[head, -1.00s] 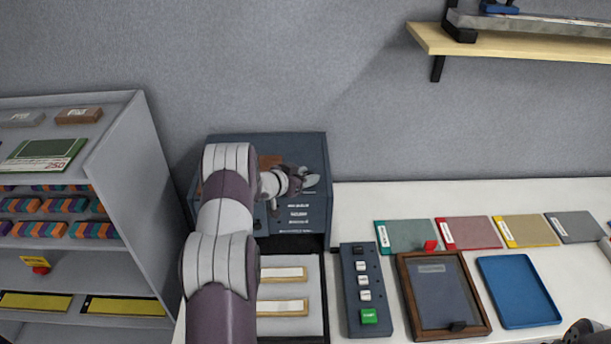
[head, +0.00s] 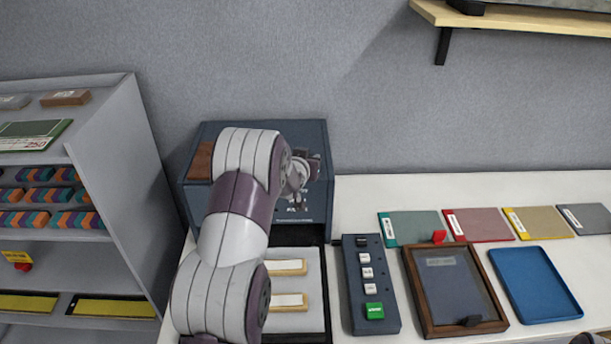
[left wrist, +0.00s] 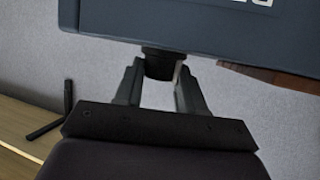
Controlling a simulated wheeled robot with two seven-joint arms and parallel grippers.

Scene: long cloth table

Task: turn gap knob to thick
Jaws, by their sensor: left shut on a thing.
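The dark blue machine (head: 318,138) stands against the wall, and my left arm covers much of its front. My left gripper (head: 306,172) is at the right part of its front, with its fingertips small and hard to make out there. In the left wrist view, my left gripper (left wrist: 160,82) has its two fingers on either side of a dark round knob (left wrist: 160,64) at the edge of the machine's panel (left wrist: 225,35), and is shut on it. The knob's pointer and its setting are not readable.
Right of the machine's tray (head: 312,277) lie a button strip (head: 352,303) with a green button, a framed panel (head: 419,302), a blue tray (head: 508,316) and several coloured swatches (head: 478,224). A grey shelf unit (head: 122,200) stands left. A wooden shelf (head: 520,22) hangs above.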

